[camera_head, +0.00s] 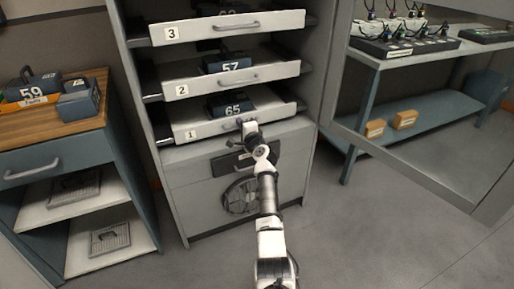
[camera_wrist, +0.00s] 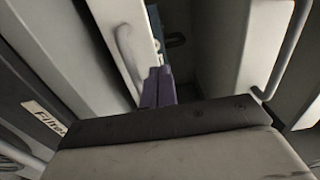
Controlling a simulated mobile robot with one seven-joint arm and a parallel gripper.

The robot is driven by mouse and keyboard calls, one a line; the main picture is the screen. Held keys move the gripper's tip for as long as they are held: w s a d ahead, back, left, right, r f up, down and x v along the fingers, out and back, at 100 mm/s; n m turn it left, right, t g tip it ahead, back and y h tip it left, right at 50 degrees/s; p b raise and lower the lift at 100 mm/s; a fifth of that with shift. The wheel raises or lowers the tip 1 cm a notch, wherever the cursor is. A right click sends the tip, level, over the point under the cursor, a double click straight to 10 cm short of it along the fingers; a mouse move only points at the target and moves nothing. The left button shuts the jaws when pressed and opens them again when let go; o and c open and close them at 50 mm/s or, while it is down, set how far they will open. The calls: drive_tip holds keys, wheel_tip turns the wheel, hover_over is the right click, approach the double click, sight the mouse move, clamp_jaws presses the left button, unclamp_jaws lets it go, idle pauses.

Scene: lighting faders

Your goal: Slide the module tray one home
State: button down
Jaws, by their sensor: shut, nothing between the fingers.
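Tray one (camera_head: 205,131) is the lowest of three white trays in the grey cabinet. Its front bears the label "1" and a handle, and a dark module marked 65 (camera_head: 232,109) sits on it. The tray front appears to stand forward of the cabinet frame. My gripper (camera_head: 243,123) is at the tray's front, right of the handle's middle. In the wrist view, the purple fingers (camera_wrist: 158,88) are shut together and empty, close beside the white front with its handle (camera_wrist: 128,58). Whether they touch it I cannot tell.
Tray two (camera_head: 225,82) and tray three (camera_head: 228,27) are above, each carrying a module. A panel with a round fan grille (camera_head: 241,197) lies below. A wooden-topped bench (camera_head: 50,119) stands left, a blue-grey shelf unit (camera_head: 437,112) right. The floor in front is clear.

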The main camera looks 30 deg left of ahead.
drive_tip(key=p+v, duration=0.1)
drive_tip(key=v, duration=1)
drive_tip(key=shift+p, duration=0.3)
